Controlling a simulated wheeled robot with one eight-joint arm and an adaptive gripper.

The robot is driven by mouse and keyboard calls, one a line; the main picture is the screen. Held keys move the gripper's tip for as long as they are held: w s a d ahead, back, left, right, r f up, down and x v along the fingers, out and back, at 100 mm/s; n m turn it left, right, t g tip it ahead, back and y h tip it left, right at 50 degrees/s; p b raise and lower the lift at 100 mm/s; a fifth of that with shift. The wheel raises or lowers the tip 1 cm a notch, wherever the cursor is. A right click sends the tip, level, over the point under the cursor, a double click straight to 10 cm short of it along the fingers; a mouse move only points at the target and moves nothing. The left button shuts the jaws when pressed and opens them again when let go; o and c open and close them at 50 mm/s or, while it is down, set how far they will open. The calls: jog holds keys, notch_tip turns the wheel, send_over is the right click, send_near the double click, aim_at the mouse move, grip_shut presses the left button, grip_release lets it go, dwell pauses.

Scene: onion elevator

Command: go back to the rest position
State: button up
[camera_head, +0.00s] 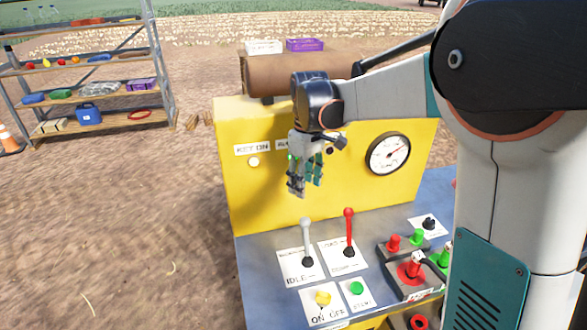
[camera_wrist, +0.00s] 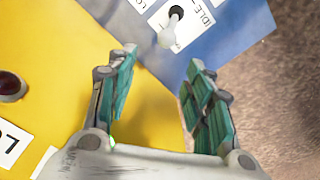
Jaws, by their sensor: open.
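My gripper (camera_head: 305,185) hangs in front of the yellow upright panel (camera_head: 245,195), above the blue-grey control desk (camera_head: 262,262). In the wrist view my gripper (camera_wrist: 155,105) has its two teal-padded fingers spread apart. Nothing is between the fingers, and the yellow panel (camera_wrist: 60,60) and the desk show beyond them. A grey-knobbed lever (camera_head: 306,240) on the IDLE plate stands below the gripper, apart from it. My arm reaches in from the right and hides part of the panel's top.
A red-knobbed lever (camera_head: 348,230), yellow button (camera_head: 323,298) and green button (camera_head: 356,288) sit on the desk. A round gauge (camera_head: 388,154) is on the panel. A metal shelf (camera_head: 165,75) stands at the far left, with open dirt ground between.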

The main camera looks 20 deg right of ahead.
jog(key=s+r+m+t, duration=0.2)
jog(key=s+r, duration=0.1)
jog(key=s, duration=0.3)
jog(key=s+r+m+t, duration=0.1)
jog(key=s+r+t, duration=0.15)
jog(key=s, duration=0.45)
jog(key=s+f+m+t, duration=0.2)
jog(key=s+m+t, duration=0.1)
jog(key=s, duration=0.8)
jog(key=shift+s+a+f+m, duration=0.15)
jog(key=shift+s+f+m, duration=0.15)
jog(key=shift+f+m, duration=0.15)
dwell(0.7)
